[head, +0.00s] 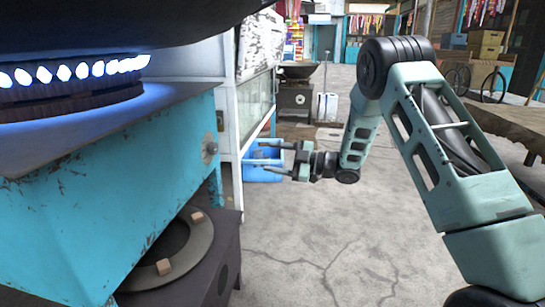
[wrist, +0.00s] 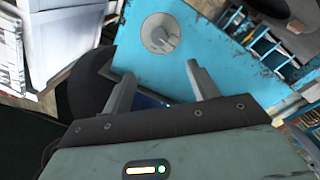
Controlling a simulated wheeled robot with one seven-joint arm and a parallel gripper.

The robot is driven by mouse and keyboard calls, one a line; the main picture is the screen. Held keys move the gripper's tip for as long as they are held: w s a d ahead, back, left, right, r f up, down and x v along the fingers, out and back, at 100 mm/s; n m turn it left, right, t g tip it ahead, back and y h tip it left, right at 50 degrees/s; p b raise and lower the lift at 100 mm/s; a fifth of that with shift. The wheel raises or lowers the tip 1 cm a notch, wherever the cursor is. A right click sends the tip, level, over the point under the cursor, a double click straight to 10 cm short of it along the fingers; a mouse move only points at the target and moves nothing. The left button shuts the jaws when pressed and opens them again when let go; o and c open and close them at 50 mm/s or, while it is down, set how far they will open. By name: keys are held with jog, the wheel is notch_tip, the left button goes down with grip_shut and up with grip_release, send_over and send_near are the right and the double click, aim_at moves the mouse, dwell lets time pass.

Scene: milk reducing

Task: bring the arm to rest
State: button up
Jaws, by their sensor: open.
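My gripper (head: 270,160) is open and empty in the head view, at the end of my green-grey arm. It points left, held above the concrete floor in front of a blue container (head: 264,174). In the wrist view my gripper (wrist: 168,72) shows two separate grey fingers with nothing between them. Beyond the fingers is the turquoise stove front with a round knob (wrist: 160,33), which also shows in the head view (head: 210,148).
A lit burner (head: 75,78) with blue flames is on the turquoise stove (head: 110,195) at left, under a dark pan. A lower burner (head: 170,257) sits below. A wooden table (head: 515,125) is at right. The concrete floor (head: 310,240) is clear.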

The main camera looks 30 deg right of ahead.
dwell(0.3)
jog(key=a+r+m+h+p, duration=0.2)
jog(key=a+r+m+h, duration=0.1)
jog(key=a, duration=0.3)
jog(key=a+r+m+h+p, duration=0.1)
jog(key=a+r+m+h, duration=0.25)
jog(key=a, duration=0.35)
jog(key=s+a+m+g+h+p, duration=0.1)
jog(key=s+a+m+g+h, duration=0.2)
jog(key=s, duration=0.4)
jog(key=s+a+m+g+h+p, duration=0.3)
jog(key=s+g, duration=0.6)
jog(key=s, duration=2.7)
notch_tip(320, 180, up, 38)
jog(key=a+n+h+p, duration=0.1)
jog(key=p, duration=3.7)
jog(key=shift+w+f, duration=0.15)
jog(key=shift+w, duration=0.1)
jog(key=shift+n, duration=0.25)
